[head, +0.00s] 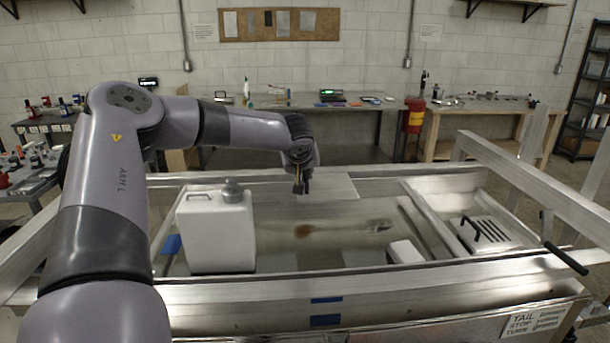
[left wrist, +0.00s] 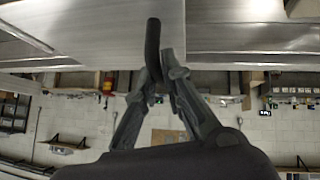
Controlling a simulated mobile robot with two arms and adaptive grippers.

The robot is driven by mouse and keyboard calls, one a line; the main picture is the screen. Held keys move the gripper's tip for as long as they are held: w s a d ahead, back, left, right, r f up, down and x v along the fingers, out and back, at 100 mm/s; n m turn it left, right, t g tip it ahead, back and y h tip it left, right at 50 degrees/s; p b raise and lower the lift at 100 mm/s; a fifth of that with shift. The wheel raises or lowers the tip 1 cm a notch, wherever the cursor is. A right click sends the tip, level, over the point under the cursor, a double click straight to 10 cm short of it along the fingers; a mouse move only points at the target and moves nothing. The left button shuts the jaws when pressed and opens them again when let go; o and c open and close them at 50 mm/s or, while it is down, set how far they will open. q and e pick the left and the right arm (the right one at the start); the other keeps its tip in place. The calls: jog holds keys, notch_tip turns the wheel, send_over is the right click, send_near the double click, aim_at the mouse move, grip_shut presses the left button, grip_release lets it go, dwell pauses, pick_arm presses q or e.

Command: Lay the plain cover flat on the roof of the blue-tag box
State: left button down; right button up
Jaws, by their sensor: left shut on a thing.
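The plain cover (head: 335,187) is a flat metal plate over the far middle of the trailer bed. In the left wrist view the plate (left wrist: 95,18) has a dark upright handle (left wrist: 153,45). My left gripper (head: 301,188) is shut on that handle; the fingers (left wrist: 160,75) close around it. I cannot tell whether the plate touches anything below. Blue tags show on the trailer's front side (head: 326,321) and near the white jug (head: 172,243); which box they mark is unclear. My right gripper is not in view.
A white jug (head: 217,232) stands at the left of the bed and a small white block (head: 405,252) at its right. A slotted cover with a black handle (head: 492,236) lies further right. Metal rails (head: 545,178) surround the bed. Workbenches (head: 300,104) line the back wall.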

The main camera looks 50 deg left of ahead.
pick_arm(q)
jog(key=shift+f+b, duration=6.45)
jog(key=shift+f, duration=0.65)
jog(key=c, duration=1.6)
grip_release()
jog(key=shift+c, duration=0.2)
jog(key=v, duration=1.2)
